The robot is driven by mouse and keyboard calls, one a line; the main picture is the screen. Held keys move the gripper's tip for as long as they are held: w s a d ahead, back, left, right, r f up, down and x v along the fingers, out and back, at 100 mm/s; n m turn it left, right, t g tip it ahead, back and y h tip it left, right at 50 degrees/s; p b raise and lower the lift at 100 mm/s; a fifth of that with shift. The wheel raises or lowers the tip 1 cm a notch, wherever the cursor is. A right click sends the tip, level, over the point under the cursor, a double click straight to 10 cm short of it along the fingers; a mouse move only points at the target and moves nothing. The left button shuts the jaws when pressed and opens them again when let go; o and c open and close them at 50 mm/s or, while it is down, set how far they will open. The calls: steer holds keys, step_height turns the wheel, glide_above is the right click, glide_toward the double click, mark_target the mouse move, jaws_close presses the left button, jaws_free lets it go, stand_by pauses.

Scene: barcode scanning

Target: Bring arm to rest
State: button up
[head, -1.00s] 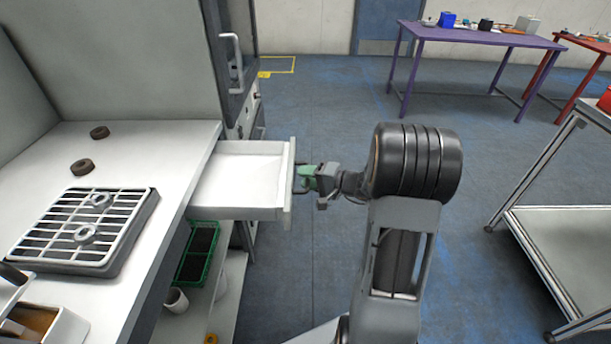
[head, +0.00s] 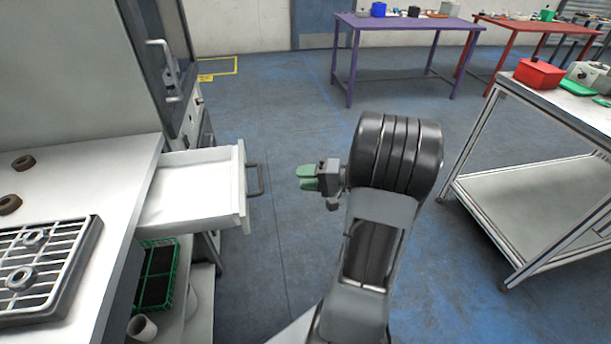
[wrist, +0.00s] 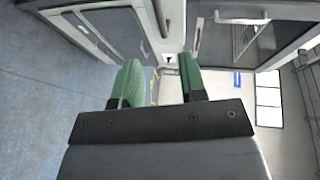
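My gripper (head: 303,178), with green finger pads, is in the middle of the head view at the end of my raised black and grey arm. It points left toward the open white drawer (head: 192,192). A clear gap separates the fingertips from the dark drawer handle (head: 256,179). In the wrist view the two green fingers (wrist: 160,82) stand apart with nothing between them.
A white counter (head: 110,180) at left bears a grey rack (head: 60,285) and dark rings. A green crate (head: 157,275) is below. A trolley (head: 500,190) with a red box (head: 539,73) stands at right. Purple (head: 410,24) and red tables are at the back. Floor is free between.

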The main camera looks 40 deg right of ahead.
steer(key=shift+s+d, duration=0.25)
steer(key=shift+d, duration=0.05)
steer(key=shift+s, duration=0.1)
stand_by(0.3)
